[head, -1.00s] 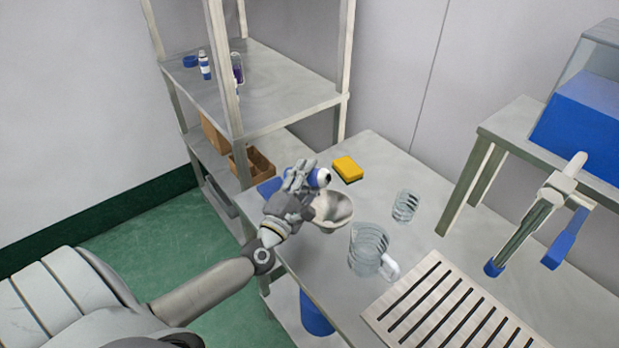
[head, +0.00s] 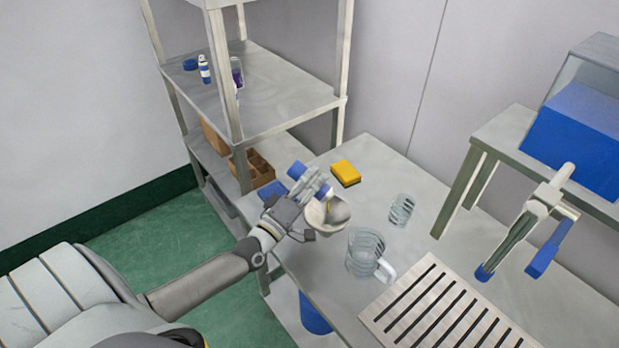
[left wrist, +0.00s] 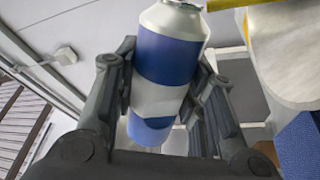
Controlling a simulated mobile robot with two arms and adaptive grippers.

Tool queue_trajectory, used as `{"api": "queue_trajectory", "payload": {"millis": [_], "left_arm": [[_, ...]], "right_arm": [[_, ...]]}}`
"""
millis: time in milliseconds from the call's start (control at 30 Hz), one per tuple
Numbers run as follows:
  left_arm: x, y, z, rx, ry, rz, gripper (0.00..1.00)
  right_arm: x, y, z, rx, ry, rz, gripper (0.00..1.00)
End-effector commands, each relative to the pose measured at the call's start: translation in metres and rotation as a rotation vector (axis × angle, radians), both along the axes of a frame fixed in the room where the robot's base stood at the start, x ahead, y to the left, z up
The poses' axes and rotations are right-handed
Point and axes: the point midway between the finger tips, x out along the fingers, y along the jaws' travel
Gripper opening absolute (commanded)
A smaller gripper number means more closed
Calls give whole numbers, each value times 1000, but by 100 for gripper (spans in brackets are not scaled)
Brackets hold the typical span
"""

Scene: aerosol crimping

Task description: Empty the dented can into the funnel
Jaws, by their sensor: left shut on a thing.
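My left gripper (head: 305,186) is shut around the blue-and-white can (left wrist: 168,55), with a finger on each side of it. In the head view the can is tipped with its top toward the pale funnel (head: 338,215). A thin yellow stream (left wrist: 236,4) leaves the can's top and runs toward the funnel, whose pale wall also shows in the left wrist view (left wrist: 285,55). The can is above the funnel's rim. The dent cannot be made out. My right gripper is not in view.
A clear jug (head: 364,254) with a white handle stands close to the funnel. A glass beaker (head: 401,210), a yellow sponge (head: 346,171) and a slatted rack (head: 440,310) are on the table. A lever press (head: 540,215) stands at right. Shelves (head: 270,85) rise behind.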

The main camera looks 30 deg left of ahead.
Motion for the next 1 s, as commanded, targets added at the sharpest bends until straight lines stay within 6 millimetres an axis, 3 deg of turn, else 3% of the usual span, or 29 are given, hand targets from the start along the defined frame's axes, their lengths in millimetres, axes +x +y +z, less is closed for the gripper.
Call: {"api": "queue_trajectory", "payload": {"millis": [600, 1000], "left_arm": [[0, -16, 17, 327, 3, 1, 11], [0, -22, 18, 441, 5, 0, 11]], "right_arm": [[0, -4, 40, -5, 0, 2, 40], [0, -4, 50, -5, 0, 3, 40]]}}
